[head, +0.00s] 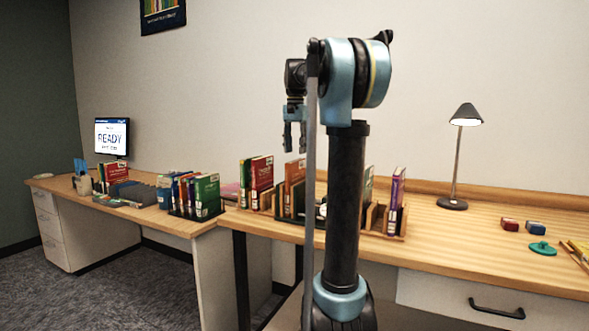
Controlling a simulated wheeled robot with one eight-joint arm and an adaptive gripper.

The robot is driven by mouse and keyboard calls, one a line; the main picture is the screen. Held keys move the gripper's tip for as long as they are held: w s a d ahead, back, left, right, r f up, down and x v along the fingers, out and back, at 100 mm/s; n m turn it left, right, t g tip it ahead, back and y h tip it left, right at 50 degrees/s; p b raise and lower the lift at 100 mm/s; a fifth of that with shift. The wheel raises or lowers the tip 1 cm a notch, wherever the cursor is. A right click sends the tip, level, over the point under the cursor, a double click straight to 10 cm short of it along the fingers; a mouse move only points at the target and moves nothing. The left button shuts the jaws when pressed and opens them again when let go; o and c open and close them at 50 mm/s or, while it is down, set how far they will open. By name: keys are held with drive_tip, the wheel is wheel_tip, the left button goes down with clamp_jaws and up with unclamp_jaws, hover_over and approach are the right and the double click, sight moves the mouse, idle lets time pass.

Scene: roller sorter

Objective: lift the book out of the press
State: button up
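My gripper (295,148) hangs pointing down in the upper middle of the head view, its two fingers apart with nothing seen between them. It appears above the upright books on the right-hand desk. My arm hides part of this row.
The left desk (150,213) holds a monitor (111,137) reading READY, red books (114,174) and a rack with green books (207,195). A lamp (453,204), small blocks (510,224) and a green round item (542,248) are on the right. The desk between the purple books and lamp is clear.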

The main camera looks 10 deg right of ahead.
sight(297, 165)
wheel_tip(297, 165, down, 8)
drive_tip(key=shift+r, duration=0.15)
idle(0.3)
clamp_jaws()
drive_tip(key=shift+s+d+r, duration=0.15)
drive_tip(key=shift+s+d, duration=0.05)
idle(0.5)
wheel_tip(297, 165, up, 14)
idle(1.7)
